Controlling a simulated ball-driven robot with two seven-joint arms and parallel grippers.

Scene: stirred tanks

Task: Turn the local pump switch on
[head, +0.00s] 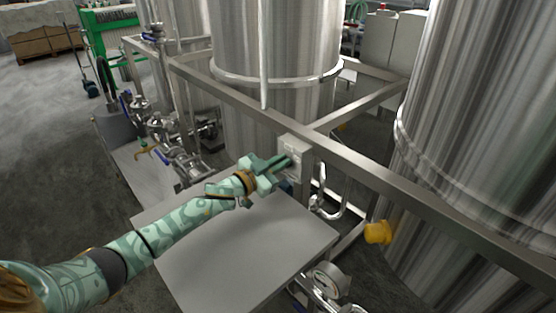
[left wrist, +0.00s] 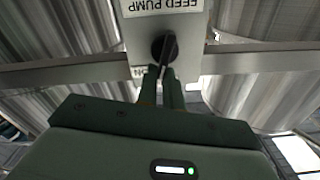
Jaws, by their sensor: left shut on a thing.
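The local pump switch is a light grey box (head: 297,148) fixed to the steel frame in the middle of the head view. In the left wrist view the box (left wrist: 193,50) shows upside down, with a "FEED PUMP" label (left wrist: 160,6) and a black rotary knob (left wrist: 168,45). A second small label (left wrist: 138,72) is partly hidden by my fingers. My left gripper (head: 284,162) reaches the box front from the left. Its green fingers (left wrist: 164,74) are shut on the knob's handle, which looks slightly tilted from vertical in the wrist view. My right gripper is not in view.
A steel frame beam (head: 370,172) runs diagonally past the box, with large steel tanks (head: 275,40) behind it. A grey flat-topped surface (head: 235,245) lies below my left arm. A pressure gauge (head: 327,279) and a yellow part (head: 377,232) are at lower right.

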